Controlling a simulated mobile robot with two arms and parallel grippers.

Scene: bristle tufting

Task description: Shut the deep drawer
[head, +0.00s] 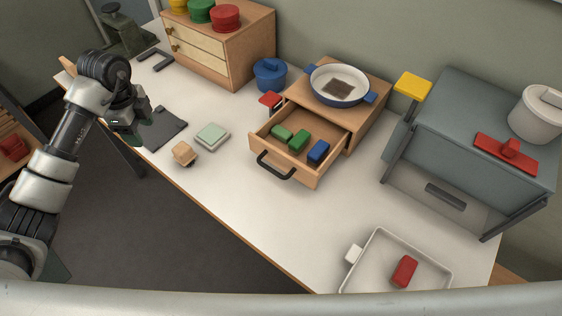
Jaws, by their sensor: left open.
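The open wooden drawer (280,161) is pulled out toward the front of its wooden cabinet (366,117), near the middle of the table. It has a black bar handle (273,168) on its front. Two green blocks (290,138) and a blue block (318,151) lie inside it. My left gripper (130,119) is open, over the left part of the table, well to the left of the drawer and apart from it. Its fingers are small and dark, and I cannot see anything between them. My right gripper is not in view.
A pan (338,85) stands on the cabinet. A small wooden block (184,153) and a pale green stack (212,137) lie between my left gripper and the drawer. A white tray (447,274) holds a red block. The table in front of the drawer is clear.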

